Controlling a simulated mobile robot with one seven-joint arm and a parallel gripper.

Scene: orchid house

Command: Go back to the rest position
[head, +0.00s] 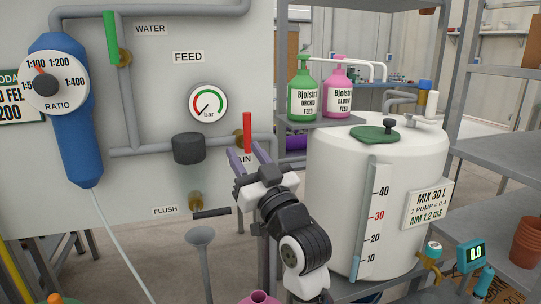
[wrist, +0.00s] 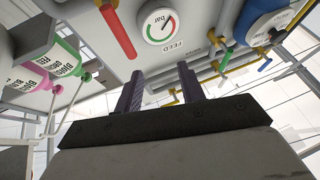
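My gripper (head: 249,157) is raised in front of the feed panel (head: 225,100), just below the red valve handle (head: 247,132). Its two purple fingers stand apart with nothing between them. In the wrist view my gripper (wrist: 159,76) also shows open and empty, with the panel beyond it. The red handle (wrist: 117,30) lies off to the left of the fingers there and looks apart from them.
A white mixing tank (head: 335,190) stands close on the right of my arm. Green (head: 302,95) and pink (head: 338,92) pump bottles stand on a shelf behind it. A blue doser (head: 78,140) hangs at left. A grey funnel (head: 201,237) stands below the panel.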

